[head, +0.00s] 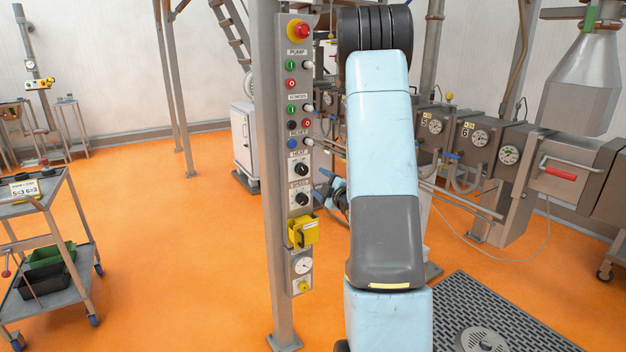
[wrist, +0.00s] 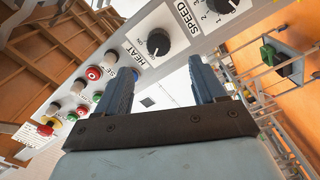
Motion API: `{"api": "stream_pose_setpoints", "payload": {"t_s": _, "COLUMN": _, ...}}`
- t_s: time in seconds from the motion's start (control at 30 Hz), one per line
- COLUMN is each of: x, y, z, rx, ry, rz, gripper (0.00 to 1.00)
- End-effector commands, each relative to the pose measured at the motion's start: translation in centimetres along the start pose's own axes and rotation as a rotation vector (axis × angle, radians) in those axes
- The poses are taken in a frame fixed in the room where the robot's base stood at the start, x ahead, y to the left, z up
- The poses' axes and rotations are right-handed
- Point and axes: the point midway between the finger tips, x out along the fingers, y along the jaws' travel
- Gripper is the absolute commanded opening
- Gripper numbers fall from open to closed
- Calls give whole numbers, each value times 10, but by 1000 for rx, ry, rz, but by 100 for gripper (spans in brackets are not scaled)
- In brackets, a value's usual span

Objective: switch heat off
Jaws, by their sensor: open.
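The HEAT knob (head: 301,169) is a black rotary switch on the tall grey control panel (head: 283,240), above the similar SPEED knob (head: 301,199). In the wrist view the black HEAT knob (wrist: 158,42) lies beyond my fingertips, roughly between them in the picture, with a HEAT label beside it. Its setting is too small to tell surely. My gripper (wrist: 162,66) is open, its two dark blue fingers apart with nothing between them. The fingers appear apart from the knob. In the head view my arm hides much of the gripper, at the panel's right side.
Green, red and blue buttons and a red emergency stop (head: 299,30) sit higher on the panel. A yellow box (head: 303,232) juts out below the knobs. Orange floor is free left of the panel.

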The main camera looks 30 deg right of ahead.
Motion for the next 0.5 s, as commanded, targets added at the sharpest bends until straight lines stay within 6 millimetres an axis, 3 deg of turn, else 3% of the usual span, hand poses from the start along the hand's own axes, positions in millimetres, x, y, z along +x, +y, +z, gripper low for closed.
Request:
{"api": "stream_pose_setpoints", "payload": {"t_s": 0.2, "x": -26, "y": -1, "z": 0, "rx": 0, "ry": 0, "rz": -1, "gripper": 69}}
{"api": "stream_pose_setpoints", "payload": {"t_s": 0.5, "x": -32, "y": -1, "z": 0, "rx": 0, "ry": 1, "rz": 0, "gripper": 69}}
